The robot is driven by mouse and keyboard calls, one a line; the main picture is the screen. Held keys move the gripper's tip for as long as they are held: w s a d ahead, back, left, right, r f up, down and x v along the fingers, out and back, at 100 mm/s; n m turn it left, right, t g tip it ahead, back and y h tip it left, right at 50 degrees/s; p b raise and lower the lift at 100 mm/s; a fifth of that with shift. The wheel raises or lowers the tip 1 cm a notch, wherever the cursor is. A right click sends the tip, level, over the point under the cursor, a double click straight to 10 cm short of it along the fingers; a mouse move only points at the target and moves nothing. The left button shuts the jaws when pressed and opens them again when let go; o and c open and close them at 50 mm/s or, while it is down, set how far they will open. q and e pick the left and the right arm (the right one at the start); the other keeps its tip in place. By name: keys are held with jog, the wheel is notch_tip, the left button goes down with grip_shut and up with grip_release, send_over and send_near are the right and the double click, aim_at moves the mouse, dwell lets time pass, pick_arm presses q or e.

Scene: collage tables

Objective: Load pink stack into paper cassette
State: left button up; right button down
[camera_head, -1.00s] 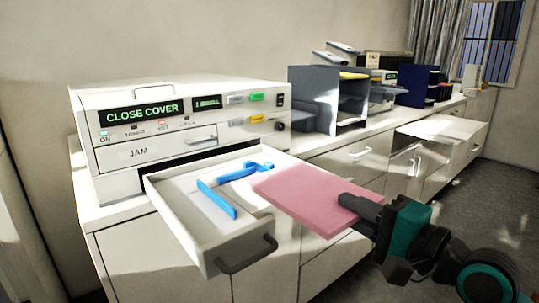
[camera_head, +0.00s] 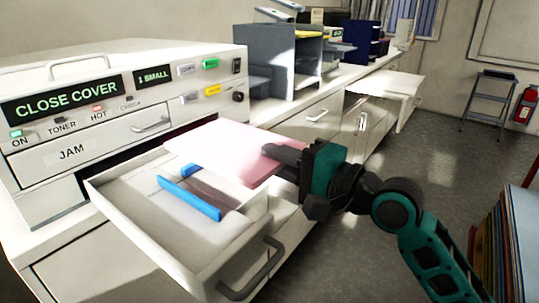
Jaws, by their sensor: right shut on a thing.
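The pink stack (camera_head: 220,148) is a flat block of paper, held level by its right edge in my right gripper (camera_head: 283,157), which is shut on it. The stack is above the back right part of the open paper cassette (camera_head: 128,215), a pale drawer pulled out of the printer. I cannot tell whether it touches the cassette wall. A blue guide (camera_head: 189,198) stands in the cassette, left of and in front of the stack. My left gripper is not in view.
The printer (camera_head: 130,90) displays "CLOSE COVER" and "1 SMALL". A grey shelf unit (camera_head: 285,60) stands to its right on the counter. An open drawer (camera_head: 385,85) juts out farther back. Coloured boards (camera_head: 505,245) stand at the right edge. A step stool (camera_head: 488,98) is by the far wall.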

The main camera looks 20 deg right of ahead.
pick_arm(q)
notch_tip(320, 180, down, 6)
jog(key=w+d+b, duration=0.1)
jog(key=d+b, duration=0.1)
jog(key=b, duration=0.7)
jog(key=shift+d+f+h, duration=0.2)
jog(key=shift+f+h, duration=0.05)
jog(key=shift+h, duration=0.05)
pick_arm(e)
notch_tip(320, 180, down, 8)
jog(key=shift+s+f, duration=0.1)
jog(key=c, duration=1.1)
grip_release()
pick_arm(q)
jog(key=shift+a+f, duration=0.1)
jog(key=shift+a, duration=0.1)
pick_arm(e)
jog(key=shift+o, duration=0.5)
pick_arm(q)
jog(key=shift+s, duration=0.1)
pick_arm(e)
jog(key=shift+f, duration=0.1)
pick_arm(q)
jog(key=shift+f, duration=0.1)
pick_arm(e)
jog(key=shift+d, duration=0.15)
